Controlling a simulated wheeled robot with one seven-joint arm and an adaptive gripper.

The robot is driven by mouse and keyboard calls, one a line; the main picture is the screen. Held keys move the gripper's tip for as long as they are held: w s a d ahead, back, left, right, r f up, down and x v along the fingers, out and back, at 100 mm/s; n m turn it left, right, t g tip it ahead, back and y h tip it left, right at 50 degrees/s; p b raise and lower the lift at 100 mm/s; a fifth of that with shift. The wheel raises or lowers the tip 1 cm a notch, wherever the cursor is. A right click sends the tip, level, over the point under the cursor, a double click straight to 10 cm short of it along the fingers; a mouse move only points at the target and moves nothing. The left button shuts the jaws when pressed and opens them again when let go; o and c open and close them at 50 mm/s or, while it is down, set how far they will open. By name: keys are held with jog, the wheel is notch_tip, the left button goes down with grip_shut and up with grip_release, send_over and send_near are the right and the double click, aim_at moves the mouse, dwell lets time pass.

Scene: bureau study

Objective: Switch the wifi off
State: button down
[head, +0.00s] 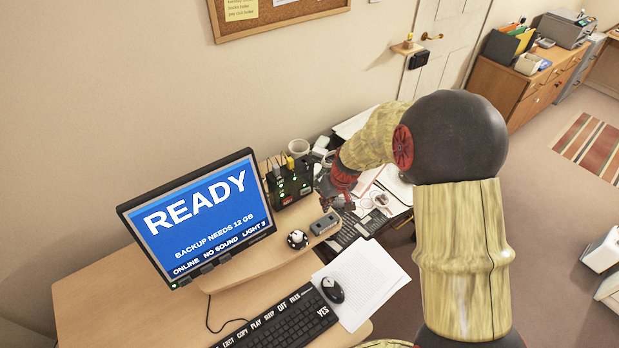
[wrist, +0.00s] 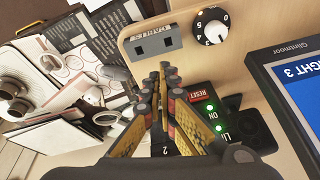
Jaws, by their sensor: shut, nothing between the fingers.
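A black box (head: 289,186) with green lights stands behind the monitor's right edge; it looks like the router. In the wrist view the box (wrist: 243,131) shows a red RESET label (wrist: 201,91), lit green lights and lettering reading ON; part of it is hidden behind my fingers. I see no label reading wifi. My gripper (head: 337,204) is shut and empty, to the right of the box in the head view. In the wrist view my gripper (wrist: 160,73) points past the box toward a grey slotted block. The monitor (head: 205,218) reads READY and ONLINE.
The grey block (head: 325,223) and a black-and-white dial (head: 297,239) sit on the raised shelf in front of the box. A cup (head: 298,148) stands behind it. Papers and cards clutter the desk at right. A keyboard (head: 282,322) and mouse (head: 333,289) lie in front.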

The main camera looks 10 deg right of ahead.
aim_at(305, 191)
jog(key=w, duration=0.1)
jog(key=w+r+n, duration=0.1)
jog(key=w+t, duration=0.1)
jog(key=shift+w+d+r, duration=0.1)
jog(key=shift+d+r, duration=0.15)
jog(key=shift+r, duration=0.15)
jog(key=b+x, duration=0.1)
jog(key=x, duration=0.8)
jog(key=shift+d+f+b, duration=0.1)
jog(key=shift+f+b, duration=0.3)
jog(key=w, duration=0.3)
jog(key=shift+a, duration=0.4)
jog(key=shift+w+a, duration=0.15)
jog(key=shift+w, duration=0.45)
